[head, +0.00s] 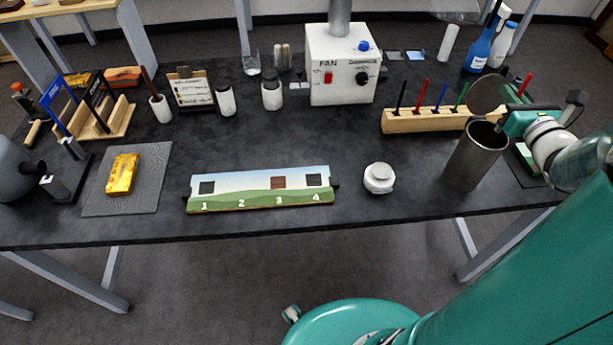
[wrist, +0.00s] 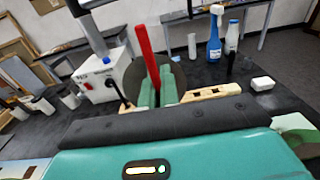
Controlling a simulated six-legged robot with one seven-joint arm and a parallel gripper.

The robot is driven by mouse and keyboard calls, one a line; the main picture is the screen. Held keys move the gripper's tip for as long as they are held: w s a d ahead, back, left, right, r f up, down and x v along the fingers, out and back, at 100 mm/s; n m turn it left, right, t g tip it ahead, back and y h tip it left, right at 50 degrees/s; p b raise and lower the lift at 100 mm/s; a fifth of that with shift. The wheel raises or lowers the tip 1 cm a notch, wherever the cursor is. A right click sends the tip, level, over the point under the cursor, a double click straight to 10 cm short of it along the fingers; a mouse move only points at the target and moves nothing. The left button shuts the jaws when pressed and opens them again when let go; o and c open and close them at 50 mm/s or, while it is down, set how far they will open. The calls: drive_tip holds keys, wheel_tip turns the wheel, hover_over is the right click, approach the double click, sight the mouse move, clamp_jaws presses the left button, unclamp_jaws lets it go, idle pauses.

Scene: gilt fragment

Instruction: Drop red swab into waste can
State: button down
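My gripper (wrist: 158,88) is shut on a red swab (wrist: 144,52), which stands up from between its green fingers in the wrist view. In the head view the red swab (head: 524,84) shows at the right, partly hidden by the gripper (head: 514,112). The waste can (head: 473,158) is a grey metal cylinder with an open top. Its round dark lid (head: 486,92) stands raised behind the opening. My gripper is at the right of the can's rim, close to it. In the wrist view, the lid (wrist: 130,84) shows behind the swab; the can's opening is hidden.
A wooden rack (head: 425,122) with several coloured sticks, one of them red, stands behind the can. A white jar (head: 379,178) sits left of it. A fan box (head: 340,65) and spray bottles (head: 483,48) stand at the back. The dark tabletop between jar and can is clear.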

drive_tip(key=shift+d+f, duration=0.15)
drive_tip(key=shift+f, duration=0.55)
drive_tip(key=c, duration=1.6)
unclamp_jaws()
drive_tip(key=s, duration=1.3)
drive_tip(key=shift+s+r, duration=0.2)
drive_tip(key=shift+s, duration=0.2)
